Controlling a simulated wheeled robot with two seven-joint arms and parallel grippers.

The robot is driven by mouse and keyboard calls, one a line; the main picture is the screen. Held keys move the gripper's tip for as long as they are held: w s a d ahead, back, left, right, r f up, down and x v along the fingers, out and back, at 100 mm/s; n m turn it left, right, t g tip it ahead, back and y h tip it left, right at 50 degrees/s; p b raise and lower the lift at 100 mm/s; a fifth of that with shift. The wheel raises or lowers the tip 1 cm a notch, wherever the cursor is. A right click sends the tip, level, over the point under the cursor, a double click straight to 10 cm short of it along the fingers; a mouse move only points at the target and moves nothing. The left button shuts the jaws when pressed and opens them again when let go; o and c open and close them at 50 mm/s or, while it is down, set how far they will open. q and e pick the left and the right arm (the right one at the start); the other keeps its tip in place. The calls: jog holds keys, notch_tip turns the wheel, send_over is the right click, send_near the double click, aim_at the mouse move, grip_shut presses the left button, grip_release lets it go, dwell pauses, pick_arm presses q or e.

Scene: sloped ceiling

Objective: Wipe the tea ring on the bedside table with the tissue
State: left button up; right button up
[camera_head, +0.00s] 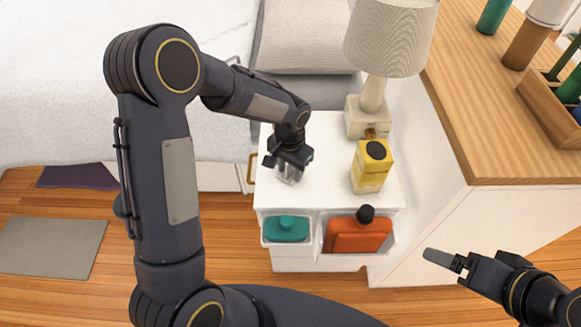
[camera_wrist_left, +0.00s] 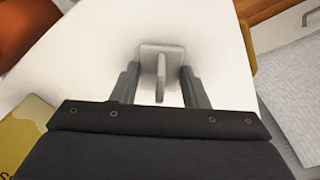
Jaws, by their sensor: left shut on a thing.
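The white bedside table (camera_head: 330,140) stands beside the bed, under the lamp. My left gripper (camera_head: 288,168) is over the left part of its top, pointing down. It is shut on a pale grey piece, which I take to be the tissue (camera_head: 289,175). In the left wrist view the tissue (camera_wrist_left: 161,62) shows as a flat pad with an upright fin between the fingers (camera_wrist_left: 160,88). It is at or just above the tabletop; I cannot tell if it touches. No tea ring shows in either view. My right gripper (camera_head: 445,260) is at the lower right, away from the table; its opening is unclear.
A lamp (camera_head: 388,40) and a yellow box (camera_head: 371,167) with a dark round top stand on the table's right side. Front holders carry a teal item (camera_head: 286,228) and an orange bottle (camera_head: 357,232). A wooden counter (camera_head: 480,90) stands right, the bed (camera_head: 80,80) left.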

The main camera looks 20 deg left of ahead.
pick_arm(q)
notch_tip(320, 180, up, 3)
jog(key=shift+f+p, duration=0.1)
jog(key=shift+p, duration=0.6)
jog(key=shift+r+p, duration=2)
jog(key=shift+r, duration=0.65)
